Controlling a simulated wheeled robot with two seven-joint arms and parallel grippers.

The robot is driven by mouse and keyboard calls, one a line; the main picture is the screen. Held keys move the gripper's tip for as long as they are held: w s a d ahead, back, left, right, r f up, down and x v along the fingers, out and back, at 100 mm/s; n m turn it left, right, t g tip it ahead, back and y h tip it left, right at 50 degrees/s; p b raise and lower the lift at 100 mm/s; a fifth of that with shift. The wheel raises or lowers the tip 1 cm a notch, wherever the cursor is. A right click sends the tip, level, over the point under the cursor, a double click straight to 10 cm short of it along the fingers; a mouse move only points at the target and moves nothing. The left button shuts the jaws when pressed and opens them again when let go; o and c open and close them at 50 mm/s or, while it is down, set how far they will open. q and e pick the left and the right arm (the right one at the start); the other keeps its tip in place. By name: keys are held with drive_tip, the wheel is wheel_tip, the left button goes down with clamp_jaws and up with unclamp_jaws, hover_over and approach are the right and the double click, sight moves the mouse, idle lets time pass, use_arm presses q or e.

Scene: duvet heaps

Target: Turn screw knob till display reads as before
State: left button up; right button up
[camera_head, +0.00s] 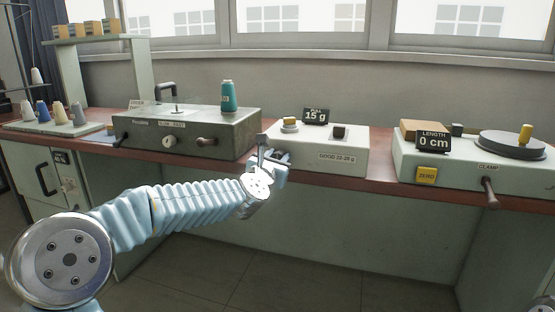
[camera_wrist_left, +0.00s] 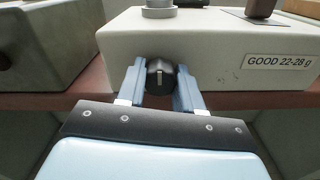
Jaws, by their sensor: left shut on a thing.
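A white tester box (camera_head: 345,148) stands on the bench, with a black display (camera_head: 316,116) on it reading "PULL 15 g". Its front label (camera_head: 338,158) reads "GOOD 22-28 g". My left gripper (camera_head: 272,158) is at the left part of the box's front. In the left wrist view, its blue fingers stand on either side of a black screw knob (camera_wrist_left: 160,78) with a pale line pointing about straight up, and are shut on it. In the head view the gripper hides the knob. My right gripper is not in view.
Left of the box is a grey-green machine (camera_head: 190,132) with a teal thread spool (camera_head: 228,97) on top. Right is a pale unit with a "0 cm" length display (camera_head: 433,142), a yellow ZERO button (camera_head: 426,175) and a protruding clamp handle (camera_head: 490,193).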

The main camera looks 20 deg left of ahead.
use_arm(q)
drive_tip(key=shift+c, duration=0.5)
drive_tip(key=shift+m+b, duration=0.3)
drive_tip(key=shift+m, duration=0.1)
drive_tip(key=shift+f+m+b, duration=0.1)
drive_tip(key=shift+m+b, duration=0.35)
drive_tip(key=shift+m, duration=0.55)
drive_tip(key=m+b, duration=0.1)
drive_tip(key=m, duration=0.3)
drive_tip(key=shift+m, duration=0.3)
drive_tip(key=m, duration=0.4)
drive_tip(key=shift+d+m, duration=0.1)
drive_tip(key=shift+m, duration=0.2)
drive_tip(key=m, duration=0.5)
drive_tip(key=shift+m+p, duration=0.3)
drive_tip(key=shift+p, duration=0.1)
drive_tip(key=shift+f, duration=0.1)
